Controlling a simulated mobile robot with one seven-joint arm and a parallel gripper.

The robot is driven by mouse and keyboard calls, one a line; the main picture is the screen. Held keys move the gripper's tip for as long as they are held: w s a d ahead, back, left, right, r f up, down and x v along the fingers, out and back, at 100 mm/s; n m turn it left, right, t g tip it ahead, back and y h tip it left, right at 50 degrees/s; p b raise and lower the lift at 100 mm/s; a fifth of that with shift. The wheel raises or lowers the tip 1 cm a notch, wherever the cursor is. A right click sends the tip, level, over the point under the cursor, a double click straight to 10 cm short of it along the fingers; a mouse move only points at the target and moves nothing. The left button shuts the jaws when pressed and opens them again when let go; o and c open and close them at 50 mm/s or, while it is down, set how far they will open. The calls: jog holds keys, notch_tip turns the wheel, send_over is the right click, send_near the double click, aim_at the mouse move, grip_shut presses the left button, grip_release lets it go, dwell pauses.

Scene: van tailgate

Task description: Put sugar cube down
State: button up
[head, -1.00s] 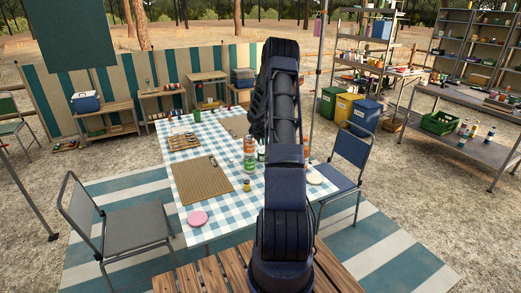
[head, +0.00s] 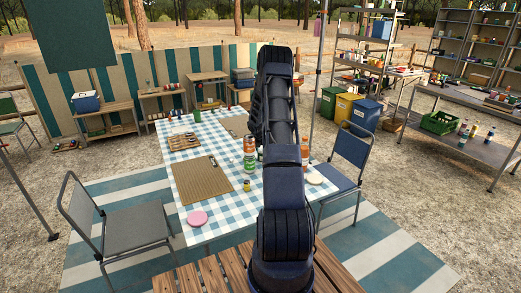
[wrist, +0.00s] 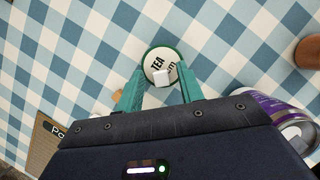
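In the wrist view, a small white sugar cube (wrist: 161,78) shows over a round white disc with a green rim (wrist: 158,56), which is lettered "TEA". The cube appears to lie on this disc, near its lower edge. My gripper (wrist: 160,72) has its two teal fingers apart, one on each side of the cube. The cube looks closer to the right finger; whether it touches that finger is unclear. In the head view my own arm hides the gripper, the cube and the disc.
The blue-and-white checked table (head: 215,219) carries a brown board (head: 201,180), a pink disc (head: 197,218) and several cans and bottles. In the wrist view a purple can (wrist: 287,117) lies close at right, and a brown round object (wrist: 308,51) stands further right. Bare cloth lies left of the disc.

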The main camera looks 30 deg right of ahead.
jog(key=s+a+r+m, duration=0.2)
jog(key=s+a+r, duration=0.1)
jog(key=r, duration=0.6)
jog(key=s+a+r+m, duration=0.2)
jog(key=s+a+r, duration=0.1)
jog(key=r, duration=0.5)
jog(key=s+a+r+m, duration=0.2)
jog(key=a+r, duration=0.2)
jog(key=r, duration=0.5)
jog(key=s+a+r+m, duration=0.7)
jog(key=s+a+r, duration=0.2)
jog(key=s+r, duration=0.3)
jog(key=s+a+r+m+y, duration=0.1)
jog(key=s+a+m, duration=0.3)
jog(key=s, duration=0.7)
jog(key=s+a+r+m+t+y, duration=0.1)
jog(key=s+a+m, duration=0.3)
jog(key=s, duration=0.7)
jog(key=s+a+r+m+y, duration=0.1)
jog(key=s+a+m, duration=0.3)
jog(key=s, duration=0.7)
jog(key=shift+a+m, duration=0.4)
jog(key=shift+m, duration=0.6)
